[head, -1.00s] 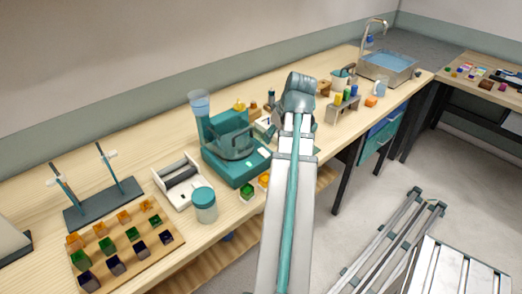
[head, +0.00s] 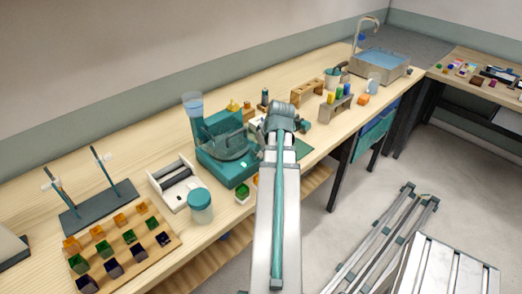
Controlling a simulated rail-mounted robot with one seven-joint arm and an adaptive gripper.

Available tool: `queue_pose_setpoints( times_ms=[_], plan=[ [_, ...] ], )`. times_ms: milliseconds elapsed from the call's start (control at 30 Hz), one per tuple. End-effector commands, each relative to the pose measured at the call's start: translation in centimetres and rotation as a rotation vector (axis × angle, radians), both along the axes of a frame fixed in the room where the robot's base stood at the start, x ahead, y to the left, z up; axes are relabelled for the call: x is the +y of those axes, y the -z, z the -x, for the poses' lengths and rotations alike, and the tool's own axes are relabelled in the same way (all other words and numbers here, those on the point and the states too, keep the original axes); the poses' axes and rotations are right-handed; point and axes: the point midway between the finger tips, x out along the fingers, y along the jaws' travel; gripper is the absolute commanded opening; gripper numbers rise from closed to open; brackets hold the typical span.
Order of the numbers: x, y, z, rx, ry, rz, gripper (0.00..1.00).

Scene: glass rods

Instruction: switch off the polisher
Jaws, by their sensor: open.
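The polisher (head: 226,169) appears to be the teal machine on the long wooden bench, with a clear round bowl on top and a clear cup of blue liquid (head: 194,104) at its back. A small pale patch (head: 243,165) shows on its front right; I cannot tell whether it is the switch or how it is set. My arm reaches up the picture just right of the polisher and partly covers the bench there. My gripper is hidden beyond the arm's far end, so its gap to the polisher does not show.
A white-and-black roller device (head: 174,184) and a teal-lidded jar (head: 201,207) stand left of the polisher. A small green-topped block (head: 242,193) lies close in front of it. A wooden rack (head: 305,93), a vial stand (head: 335,105) and a sink (head: 377,66) are farther right.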

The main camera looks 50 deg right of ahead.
Motion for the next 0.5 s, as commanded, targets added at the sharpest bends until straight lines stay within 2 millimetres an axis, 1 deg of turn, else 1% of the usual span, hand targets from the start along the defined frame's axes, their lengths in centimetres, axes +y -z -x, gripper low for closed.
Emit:
queue_pose_setpoints(
  times_ms=[267, 500],
  plan=[
    [-0.01, 0.07, -0.03, 0.0, 0.0, 0.0, 0.52],
    [-0.01, 0.06, -0.03, 0.0, 0.0, 0.0, 0.12]
  ],
)
